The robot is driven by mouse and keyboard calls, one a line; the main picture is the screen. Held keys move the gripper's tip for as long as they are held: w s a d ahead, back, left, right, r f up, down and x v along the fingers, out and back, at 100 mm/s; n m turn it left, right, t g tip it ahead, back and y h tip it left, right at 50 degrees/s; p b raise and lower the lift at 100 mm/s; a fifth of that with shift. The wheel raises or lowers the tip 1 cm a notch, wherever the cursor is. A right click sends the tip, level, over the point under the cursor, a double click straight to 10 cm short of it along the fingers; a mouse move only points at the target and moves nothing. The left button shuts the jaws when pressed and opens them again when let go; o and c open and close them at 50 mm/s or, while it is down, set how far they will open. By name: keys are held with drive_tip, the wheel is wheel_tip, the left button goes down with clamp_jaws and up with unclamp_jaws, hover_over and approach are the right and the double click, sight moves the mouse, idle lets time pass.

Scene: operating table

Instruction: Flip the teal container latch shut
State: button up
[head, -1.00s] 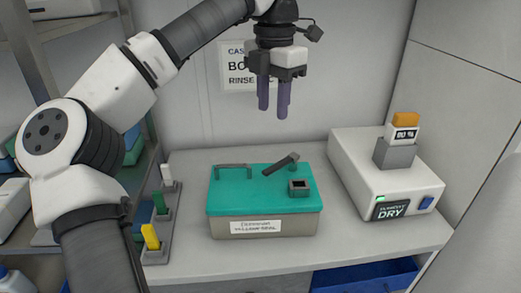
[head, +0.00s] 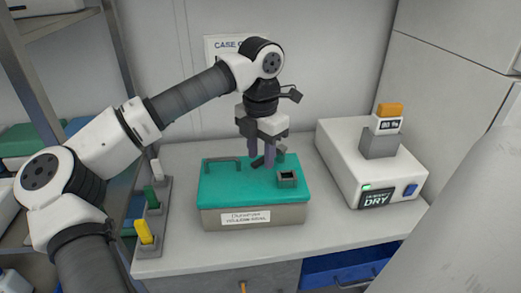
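The teal-lidded container (head: 225,185) stands on the counter, its lid closed flat on a beige body with a white label. A dark latch lever (head: 258,162) sticks up at a tilt from the lid, right of centre. A square grey catch (head: 287,178) sits on the lid to the front right of the lever. My gripper (head: 262,158) points down over the lid with its two purple fingers apart, right at the lever. The fingertips partly overlap the lever in view. I cannot tell whether they touch it.
A dark handle (head: 223,160) stands on the lid's left. A white dryer unit (head: 345,160) with an orange-topped block stands to the right. A rack with coloured pieces (head: 153,215) is at the left. A blue drawer (head: 345,265) is open below the counter.

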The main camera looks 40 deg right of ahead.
clamp_jaws()
idle(0.3)
drive_tip(key=shift+w+d+m, duration=0.1)
drive_tip(key=shift+w+m, duration=0.5)
drive_tip(key=shift+m, duration=0.4)
drive_tip(key=shift+w+m, duration=0.6)
drive_tip(key=shift+m, duration=0.4)
unclamp_jaws()
